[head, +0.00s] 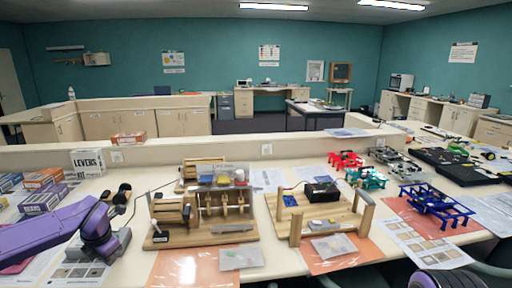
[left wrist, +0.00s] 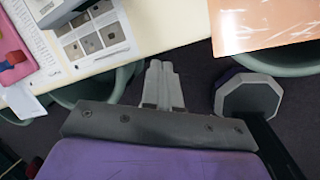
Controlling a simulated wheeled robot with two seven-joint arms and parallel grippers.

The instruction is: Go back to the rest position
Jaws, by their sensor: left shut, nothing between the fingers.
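My left arm (head: 50,232) comes in from the left in the head view, purple with dark joints, above the left part of the table. Its fingers are not clear there. In the left wrist view my left gripper (left wrist: 160,66) shows two grey fingers closed together with nothing between them. They show against the dark floor, just off the table's edge. My right gripper is not in view; only a purple part of my own body shows at the bottom right of the head view.
The long table (head: 275,258) holds a wooden machine (head: 205,238), a wooden frame (head: 355,225), a blue model (head: 437,205) and several boxes. A printed sheet (left wrist: 60,40) and an orange mat (left wrist: 225,28) lie near its edge. Green chairs (left wrist: 85,90) stand at that edge.

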